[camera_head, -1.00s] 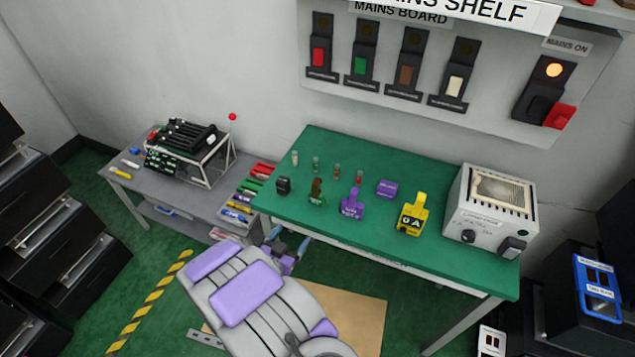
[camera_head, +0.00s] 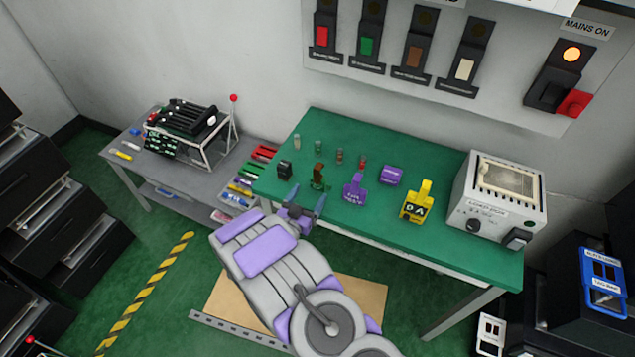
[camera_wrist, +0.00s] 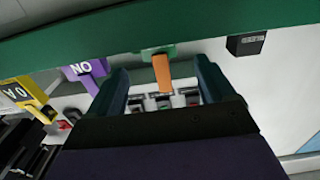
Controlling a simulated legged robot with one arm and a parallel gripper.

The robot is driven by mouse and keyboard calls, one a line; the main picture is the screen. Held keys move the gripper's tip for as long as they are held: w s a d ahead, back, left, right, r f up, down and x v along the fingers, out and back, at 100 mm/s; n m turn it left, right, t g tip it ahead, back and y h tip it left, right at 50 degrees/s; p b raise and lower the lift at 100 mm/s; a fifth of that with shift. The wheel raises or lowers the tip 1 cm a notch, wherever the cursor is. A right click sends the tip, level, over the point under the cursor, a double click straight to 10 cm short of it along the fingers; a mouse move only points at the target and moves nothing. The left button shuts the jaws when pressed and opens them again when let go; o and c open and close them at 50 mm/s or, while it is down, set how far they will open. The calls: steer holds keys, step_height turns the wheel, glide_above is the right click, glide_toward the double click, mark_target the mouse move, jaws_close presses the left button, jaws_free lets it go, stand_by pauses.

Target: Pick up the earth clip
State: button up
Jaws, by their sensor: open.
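A small green clip with an upright brown tab (camera_head: 318,177) stands on the green bench near its front left; I take it for the earth clip, though its label is unreadable. In the wrist view, which looks upside down, its orange-brown tab (camera_wrist: 161,72) shows between my fingers, with its green base at the bench top. My gripper (camera_head: 305,208) is open at the bench's front edge, just in front of the clip. In the wrist view my gripper (camera_wrist: 162,88) has a finger on each side of the tab, with gaps. I cannot tell the depth.
A black block (camera_head: 285,170) stands left of the clip. A purple clip (camera_head: 354,190), a purple block (camera_head: 391,175) and a yellow clip (camera_head: 417,203) stand to the right. Small cylinders (camera_head: 319,148) stand behind. The bench (camera_head: 440,240) has a grey machine (camera_head: 500,195) at its right end.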

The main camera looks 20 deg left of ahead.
mark_target(316, 184)
steer(key=w, duration=0.2)
steer(key=w+b, duration=0.1)
steer(key=w, duration=0.4)
steer(key=shift+w+d+f+b, duration=0.1)
steer(key=shift+d+f+b, duration=0.05)
steer(key=shift+d+b, duration=0.2)
steer(key=c, duration=1.1)
steer(key=shift+o, duration=0.2)
